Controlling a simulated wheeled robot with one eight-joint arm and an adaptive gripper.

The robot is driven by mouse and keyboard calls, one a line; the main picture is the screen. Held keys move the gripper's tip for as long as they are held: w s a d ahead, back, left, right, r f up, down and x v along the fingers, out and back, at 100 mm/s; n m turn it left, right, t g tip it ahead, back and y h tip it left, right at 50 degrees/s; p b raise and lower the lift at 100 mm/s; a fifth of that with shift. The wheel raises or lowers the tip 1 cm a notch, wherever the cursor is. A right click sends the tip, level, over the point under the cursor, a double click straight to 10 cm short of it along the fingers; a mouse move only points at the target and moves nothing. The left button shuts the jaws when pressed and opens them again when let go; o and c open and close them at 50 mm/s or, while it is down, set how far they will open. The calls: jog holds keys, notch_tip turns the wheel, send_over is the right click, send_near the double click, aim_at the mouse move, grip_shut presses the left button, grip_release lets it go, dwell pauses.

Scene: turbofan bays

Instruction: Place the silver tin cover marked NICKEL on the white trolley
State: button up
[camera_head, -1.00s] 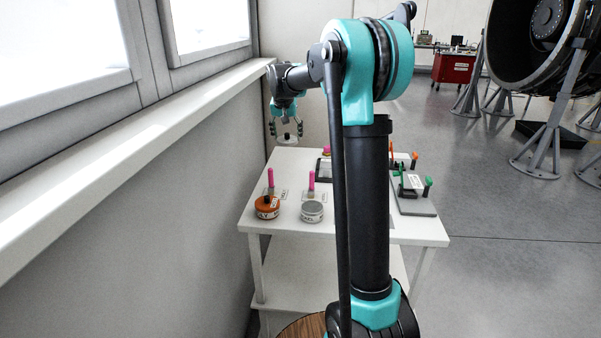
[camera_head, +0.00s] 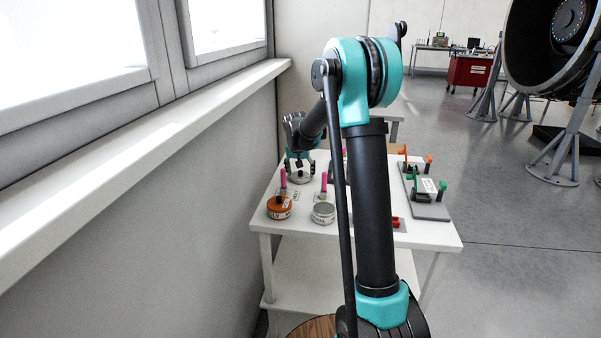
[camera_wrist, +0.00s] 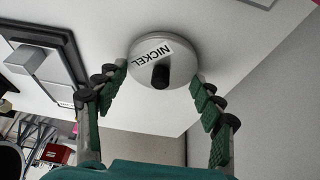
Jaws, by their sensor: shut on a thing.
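The silver tin cover marked NICKEL (camera_wrist: 150,62) is round, with a dark knob and a white label. It shows in the wrist view between the green finger pads. My gripper (camera_head: 300,168) is shut on this cover and points down over the far left part of the white trolley (camera_head: 425,236). In the head view the cover (camera_head: 299,180) is at or just above the trolley top; I cannot tell whether it touches. The orange tin (camera_head: 279,208) and an open-looking silver tin (camera_head: 323,213) stand near the trolley's front left edge.
Pink-topped brushes (camera_head: 283,178) stand behind the tins. A dark-framed panel (camera_wrist: 35,55) lies beside the cover. The wall and sill (camera_head: 200,110) run close along the left.

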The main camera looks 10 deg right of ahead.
jog(key=o, duration=1.1)
jog(key=shift+f, duration=0.15)
jog(key=shift+o, duration=0.2)
jog(key=v, duration=1.2)
